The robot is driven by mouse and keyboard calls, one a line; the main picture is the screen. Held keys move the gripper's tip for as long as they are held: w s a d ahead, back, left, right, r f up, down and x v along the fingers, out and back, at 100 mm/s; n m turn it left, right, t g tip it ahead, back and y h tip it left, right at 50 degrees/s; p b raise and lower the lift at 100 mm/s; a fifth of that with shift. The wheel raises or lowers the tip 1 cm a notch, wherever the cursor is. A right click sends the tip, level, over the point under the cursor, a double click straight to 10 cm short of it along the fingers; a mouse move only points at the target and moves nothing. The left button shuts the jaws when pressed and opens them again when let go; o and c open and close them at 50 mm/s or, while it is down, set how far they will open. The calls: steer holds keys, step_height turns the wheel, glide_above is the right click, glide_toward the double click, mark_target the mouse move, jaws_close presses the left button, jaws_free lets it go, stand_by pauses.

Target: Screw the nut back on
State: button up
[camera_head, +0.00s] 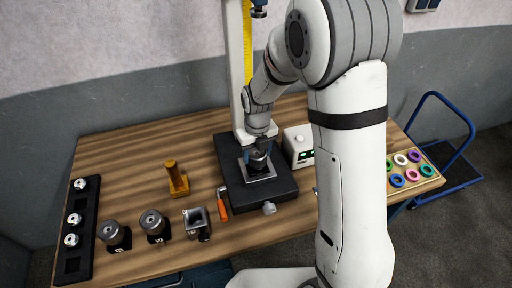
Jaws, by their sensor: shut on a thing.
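My gripper (260,160) points down over the black base (284,187) of a stand with a tall light column (236,70). It is just above or at a square metal plate (258,178) on that base. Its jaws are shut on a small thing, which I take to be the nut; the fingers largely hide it. I cannot make out a thread under it, or whether the held thing touches anything below.
Left of the stand are a yellow post (177,181), an orange handle (223,206), an open square metal box (196,222), two metal cylinders (154,226) and a black rack (71,248). A white box (298,146) and coloured rings (397,180) are right. Wood between is bare.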

steer(key=shift+s+d+f, duration=0.1)
steer(key=shift+s+d, duration=0.05)
steer(key=shift+s, duration=0.15)
steer(key=o, duration=0.9)
steer(key=shift+s+d+r, duration=0.1)
steer(key=shift+s+r, duration=0.05)
steer(key=shift+r, duration=0.05)
steer(key=shift+o, duration=1.2)
